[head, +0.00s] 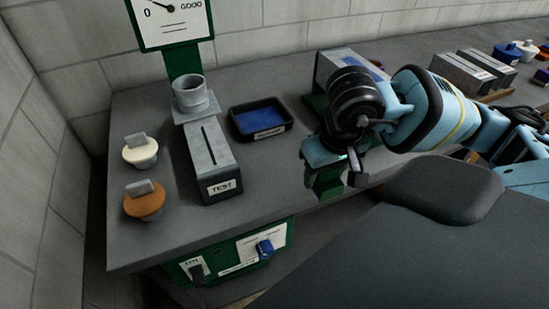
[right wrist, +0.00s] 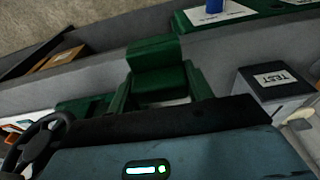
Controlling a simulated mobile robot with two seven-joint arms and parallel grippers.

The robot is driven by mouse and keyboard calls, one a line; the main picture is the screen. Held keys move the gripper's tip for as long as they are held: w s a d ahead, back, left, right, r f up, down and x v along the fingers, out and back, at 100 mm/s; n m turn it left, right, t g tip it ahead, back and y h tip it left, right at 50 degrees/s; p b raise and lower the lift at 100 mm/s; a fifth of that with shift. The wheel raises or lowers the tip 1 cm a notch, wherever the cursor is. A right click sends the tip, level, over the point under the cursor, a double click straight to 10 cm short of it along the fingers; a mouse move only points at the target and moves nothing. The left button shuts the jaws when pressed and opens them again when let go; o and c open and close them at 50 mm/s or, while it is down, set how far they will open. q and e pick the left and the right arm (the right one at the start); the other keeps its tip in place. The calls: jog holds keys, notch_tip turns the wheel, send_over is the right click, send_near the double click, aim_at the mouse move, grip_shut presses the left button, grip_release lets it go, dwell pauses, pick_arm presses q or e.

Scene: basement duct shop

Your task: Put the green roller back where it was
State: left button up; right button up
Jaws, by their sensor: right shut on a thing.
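My right gripper (head: 328,172) reaches in from the right and points down over the front part of the grey bench, right of the black tray. It is shut on the green roller (head: 324,184), which shows partly below the gripper near the bench's front edge. In the right wrist view the roller (right wrist: 154,54) is a dark green, blocky shape between the fingers. Its lower part is hidden by the gripper, and I cannot tell whether it touches the bench. My left gripper is not in view.
Left of the gripper are a black tray (head: 288,125) with a blue bottom, a grey TEST block (head: 211,162), and white (head: 140,157) and orange (head: 146,207) knobbed pieces. A grey box (head: 333,66) stands behind the gripper. The bench's front left (head: 150,240) is clear.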

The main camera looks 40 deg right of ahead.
jog(key=w, duration=0.3)
jog(key=w+a+p, duration=0.1)
jog(key=w, duration=0.3)
jog(key=w+a+f, duration=0.1)
jog(key=w, duration=0.3)
jog(key=shift+w, duration=0.25)
jog(key=shift+w+a, duration=0.15)
jog(key=shift+w, duration=0.4)
jog(key=shift+w+p, duration=0.3)
notch_tip(320, 180, down, 4)
jog(key=shift+w+r, duration=0.1)
jog(key=shift+r, duration=0.1)
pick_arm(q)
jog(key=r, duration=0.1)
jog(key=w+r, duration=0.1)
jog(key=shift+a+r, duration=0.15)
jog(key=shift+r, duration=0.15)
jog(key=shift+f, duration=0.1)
pick_arm(e)
jog(key=shift+f, duration=0.15)
jog(key=shift+f, duration=0.15)
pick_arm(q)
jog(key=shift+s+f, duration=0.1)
pick_arm(e)
jog(key=o, duration=1)
jog(key=shift+c, duration=0.2)
